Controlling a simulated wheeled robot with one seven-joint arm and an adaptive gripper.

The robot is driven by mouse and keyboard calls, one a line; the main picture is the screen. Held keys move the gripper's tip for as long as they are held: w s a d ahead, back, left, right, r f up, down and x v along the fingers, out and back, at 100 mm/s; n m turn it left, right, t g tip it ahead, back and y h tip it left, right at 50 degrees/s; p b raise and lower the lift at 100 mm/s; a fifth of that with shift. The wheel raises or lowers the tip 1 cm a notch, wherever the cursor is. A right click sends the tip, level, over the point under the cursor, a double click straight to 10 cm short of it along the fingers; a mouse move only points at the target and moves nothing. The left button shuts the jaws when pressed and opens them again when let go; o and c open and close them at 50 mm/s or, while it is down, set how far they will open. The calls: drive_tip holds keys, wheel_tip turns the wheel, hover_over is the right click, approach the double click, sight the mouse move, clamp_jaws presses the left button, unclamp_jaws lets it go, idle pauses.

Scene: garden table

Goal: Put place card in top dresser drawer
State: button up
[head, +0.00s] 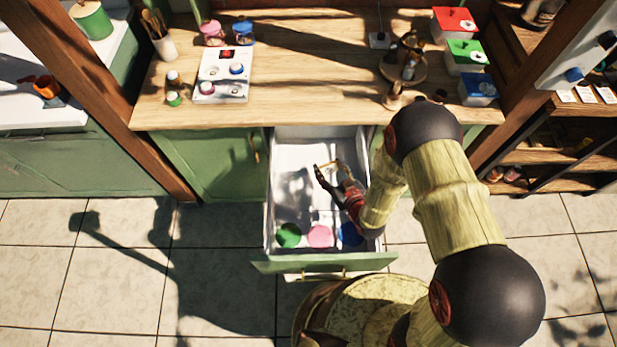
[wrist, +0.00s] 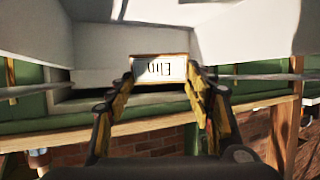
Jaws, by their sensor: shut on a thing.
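The place card (wrist: 160,70), small and white with dark marks and a brown edge, sits between my fingertips in the wrist view. My gripper (wrist: 163,82) is shut on it. In the head view my gripper (head: 332,175) is over the open top dresser drawer (head: 290,172), within its outline. The drawer is white inside with a green front and is pulled well out. The card's height above the drawer floor is hard to tell. The card is small in the head view and partly hidden by the fingers.
A green disc (head: 288,235), a pink disc (head: 320,237) and a blue disc (head: 351,234) lie along the drawer's front end. The wooden top (head: 310,85) behind holds a white tray (head: 222,75), a tiered stand (head: 404,65) and coloured boxes (head: 464,55). The drawer's middle looks clear.

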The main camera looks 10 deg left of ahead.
drive_tip(key=w+a+f+b, duration=0.2)
drive_tip(key=a+f, duration=0.1)
drive_tip(key=a, duration=0.3)
drive_tip(key=b, duration=0.1)
hover_over(305, 175)
drive_tip(key=f, duration=0.4)
drive_tip(key=shift+s+d+f, duration=0.15)
drive_tip(key=shift+d+f, duration=0.1)
drive_tip(key=shift+a+f, duration=0.15)
drive_tip(key=shift+f, duration=0.1)
drive_tip(key=shift+a+f+b, duration=0.2)
drive_tip(key=shift+f+b, duration=0.75)
drive_tip(key=shift+f, duration=0.75)
drive_tip(key=shift+f, duration=0.2)
drive_tip(key=o, duration=0.9)
drive_tip(key=shift+r, duration=0.1)
drive_tip(key=shift+o, duration=0.6)
drive_tip(key=shift+r, duration=0.1)
